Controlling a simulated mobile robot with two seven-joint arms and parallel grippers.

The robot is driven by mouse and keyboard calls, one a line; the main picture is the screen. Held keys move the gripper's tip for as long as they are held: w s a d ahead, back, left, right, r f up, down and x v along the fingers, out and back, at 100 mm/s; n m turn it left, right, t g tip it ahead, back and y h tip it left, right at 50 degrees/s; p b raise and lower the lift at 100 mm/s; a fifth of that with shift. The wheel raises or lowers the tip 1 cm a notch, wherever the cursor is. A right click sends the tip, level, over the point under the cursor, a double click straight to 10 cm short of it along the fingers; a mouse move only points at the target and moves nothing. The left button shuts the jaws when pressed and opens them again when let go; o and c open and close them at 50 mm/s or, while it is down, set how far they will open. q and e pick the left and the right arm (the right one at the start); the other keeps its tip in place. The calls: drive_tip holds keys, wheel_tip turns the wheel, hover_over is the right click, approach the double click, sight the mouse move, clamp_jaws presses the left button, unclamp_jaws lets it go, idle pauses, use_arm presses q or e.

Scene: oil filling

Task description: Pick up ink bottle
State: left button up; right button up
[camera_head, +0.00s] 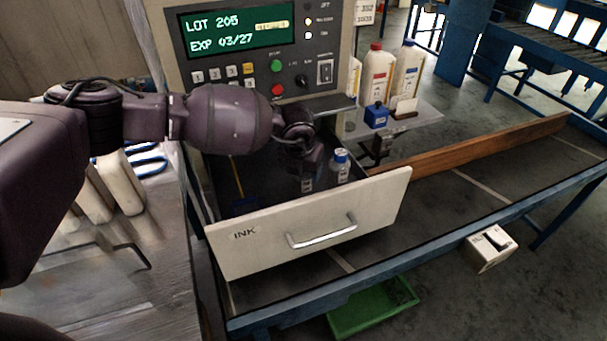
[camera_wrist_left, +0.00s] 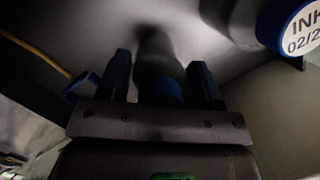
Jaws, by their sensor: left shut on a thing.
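The drawer marked INK (camera_head: 300,228) stands open under the control panel. My left gripper (camera_head: 308,172) reaches down into it. In the left wrist view, my left gripper (camera_wrist_left: 160,85) is shut on an ink bottle with a blue cap (camera_wrist_left: 160,92), which lies between its two fingers and is dark and partly hidden. A second ink bottle (camera_head: 341,165), clear with a blue cap, stands just right of the gripper in the drawer. A blue cap lettered INK and a date (camera_wrist_left: 288,25) shows at the right of the left wrist view. My right gripper is out of view.
The control panel (camera_head: 250,60) reads LOT 205, EXP 03/27. White bottles with red (camera_head: 377,75) and blue (camera_head: 408,70) caps stand behind.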

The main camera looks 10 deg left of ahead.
use_arm(q)
wheel_tip(320, 180, up, 20)
drive_tip(key=b, duration=0.1)
drive_tip(key=shift+f+b, duration=0.15)
drive_tip(key=shift+b, duration=0.25)
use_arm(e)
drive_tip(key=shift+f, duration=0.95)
